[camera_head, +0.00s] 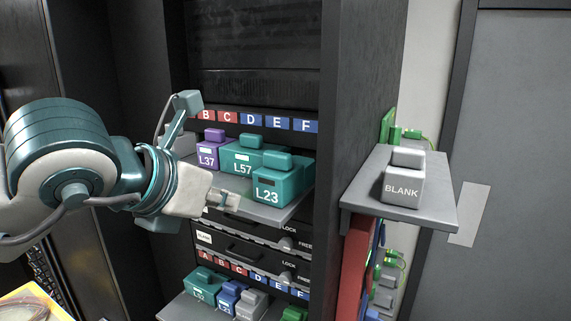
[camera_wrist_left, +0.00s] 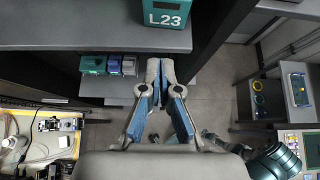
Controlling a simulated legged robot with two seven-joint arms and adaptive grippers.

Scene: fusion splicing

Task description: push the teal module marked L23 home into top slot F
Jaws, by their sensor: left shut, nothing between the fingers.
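The teal module L23 (camera_head: 268,185) sits at the right front of the upper shelf, below the blue label F (camera_head: 307,126), and sticks out toward the shelf's front edge. It also shows at the top of the left wrist view (camera_wrist_left: 168,14). My left gripper (camera_head: 233,201) is just left of and below the front of L23, its fingers shut and empty at the shelf edge. In the left wrist view the fingertips (camera_wrist_left: 160,66) point toward the shelf, apart from L23. My right gripper is in neither view.
A teal module L57 (camera_head: 240,157) and a purple module L37 (camera_head: 208,152) stand left of L23. A dark rack post (camera_head: 345,90) rises right of the slots. Lower modules (camera_head: 203,285) stand below.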

